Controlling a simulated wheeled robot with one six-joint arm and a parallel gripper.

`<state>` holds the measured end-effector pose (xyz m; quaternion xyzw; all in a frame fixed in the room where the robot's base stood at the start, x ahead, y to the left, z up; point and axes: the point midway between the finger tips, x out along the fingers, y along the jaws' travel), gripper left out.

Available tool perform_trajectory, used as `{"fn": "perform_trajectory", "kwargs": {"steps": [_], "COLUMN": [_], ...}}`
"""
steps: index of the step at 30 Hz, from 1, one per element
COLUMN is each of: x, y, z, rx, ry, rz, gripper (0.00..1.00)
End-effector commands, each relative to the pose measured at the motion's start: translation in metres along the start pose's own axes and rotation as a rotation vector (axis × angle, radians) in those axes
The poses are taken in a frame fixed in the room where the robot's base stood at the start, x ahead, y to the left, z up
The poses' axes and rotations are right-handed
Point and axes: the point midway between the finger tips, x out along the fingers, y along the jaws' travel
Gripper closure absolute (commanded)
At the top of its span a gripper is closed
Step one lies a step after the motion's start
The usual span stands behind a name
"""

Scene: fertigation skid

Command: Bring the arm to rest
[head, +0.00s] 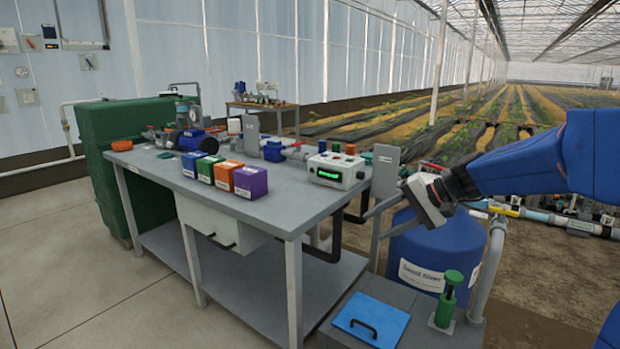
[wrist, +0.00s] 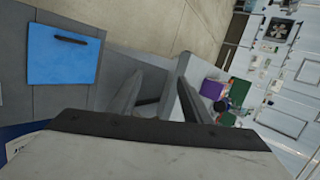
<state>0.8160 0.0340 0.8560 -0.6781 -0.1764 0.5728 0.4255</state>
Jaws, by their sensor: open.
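My gripper (head: 385,208) is at the end of my blue arm, which reaches in from the right in the head view. Its two fingers are apart with nothing between them. It hangs in the air in front of the right end of the grey workbench (head: 290,212), above and beside the blue tank (head: 440,245). In the wrist view my gripper (wrist: 160,98) also shows spread, empty fingers, with the bench beyond them.
Several coloured boxes (head: 250,182) and a controller with a green display (head: 335,171) stand on the bench. A blue lid with a black handle (head: 372,320) and a green plunger (head: 448,298) are at the front right. Open floor (head: 80,260) lies left.

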Motion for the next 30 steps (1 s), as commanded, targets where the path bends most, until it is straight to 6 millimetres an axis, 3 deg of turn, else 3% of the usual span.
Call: {"fn": "perform_trajectory", "kwargs": {"steps": [1, 6, 15, 24, 30], "x": [-0.004, -0.018, -0.045, -0.076, -0.095], "y": [0.004, 0.029, 0.083, 0.146, 0.186], "z": [0.019, 0.073, 0.155, 0.217, 0.246], "rx": [-0.024, -0.099, -0.237, -0.384, -0.478], "ry": [0.002, 0.013, 0.056, 0.126, 0.182], "rz": [0.034, 0.164, 0.382, 0.589, 0.710], "gripper": [0.55, 0.55, 0.55, 0.55, 0.55]}}
